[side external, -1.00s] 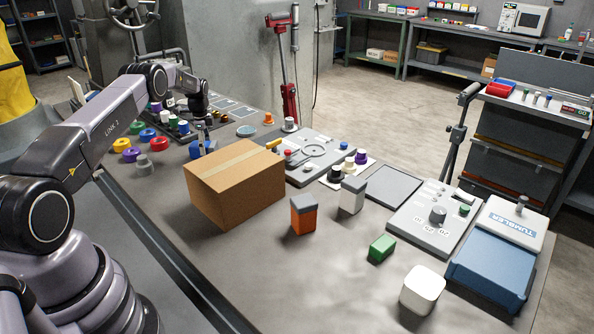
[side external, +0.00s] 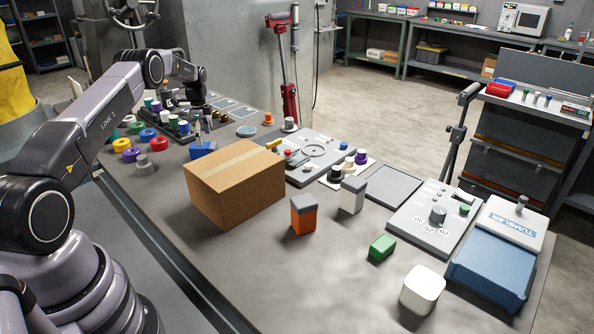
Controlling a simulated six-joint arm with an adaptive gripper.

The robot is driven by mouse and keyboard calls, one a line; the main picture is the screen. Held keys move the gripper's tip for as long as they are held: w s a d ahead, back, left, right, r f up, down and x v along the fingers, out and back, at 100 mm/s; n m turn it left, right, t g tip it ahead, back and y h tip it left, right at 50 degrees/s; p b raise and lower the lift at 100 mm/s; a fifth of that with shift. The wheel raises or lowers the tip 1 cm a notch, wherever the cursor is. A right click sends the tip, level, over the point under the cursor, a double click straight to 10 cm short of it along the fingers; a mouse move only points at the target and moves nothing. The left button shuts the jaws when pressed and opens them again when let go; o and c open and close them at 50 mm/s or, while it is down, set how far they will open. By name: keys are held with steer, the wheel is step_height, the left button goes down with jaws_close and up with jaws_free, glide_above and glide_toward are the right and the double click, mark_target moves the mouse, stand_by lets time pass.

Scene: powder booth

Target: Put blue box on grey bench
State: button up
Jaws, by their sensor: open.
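The blue box (side external: 202,150) is small and sits on the grey bench (side external: 240,277), just behind the left end of the cardboard box, which may hide its lower part. My gripper (side external: 198,130) is small in the picture and points down just above the blue box. It is open. Its fingertips are too small to tell whether they still touch the box.
The cardboard box (side external: 235,188) stands between the camera and the blue box. Coloured rings (side external: 131,154) and a grey knob (side external: 144,164) lie to the left. A board with a spoon-like tool (side external: 313,153) lies to the right.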

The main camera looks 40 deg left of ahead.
mark_target(205, 146)
steer(key=d+r+n, duration=0.1)
steer(key=d+r, duration=0.2)
steer(key=r, duration=0.6)
steer(key=d+r, duration=0.2)
steer(key=r, duration=0.6)
steer(key=s+d+r+n+t, duration=0.2)
steer(key=s+d+r, duration=0.1)
steer(key=d+r, duration=0.95)
steer(key=s+d+r+n+y, duration=0.1)
steer(key=s+d+r+n, duration=0.1)
steer(key=s+d+r, duration=0.5)
steer(key=s+d+f+n+t, duration=0.1)
steer(key=s+d, duration=0.5)
steer(key=s, duration=0.3)
steer(key=s+d+f+n+t, duration=0.2)
steer(key=s+d, duration=0.4)
steer(key=s, duration=0.3)
steer(key=shift+s+d+n+h, duration=0.2)
steer(key=shift+s+n+h, duration=0.05)
steer(key=shift+n+h, duration=0.05)
steer(key=shift+o, duration=0.4)
steer(key=shift+n+t, duration=0.3)
steer(key=shift+n, duration=0.3)
steer(key=s+f, duration=0.1)
steer(key=s+d+f, duration=0.1)
steer(key=s, duration=0.1)
steer(key=s+f, duration=0.1)
steer(key=s, duration=0.1)
steer(key=shift+d, duration=0.15)
steer(key=shift+w, duration=0.1)
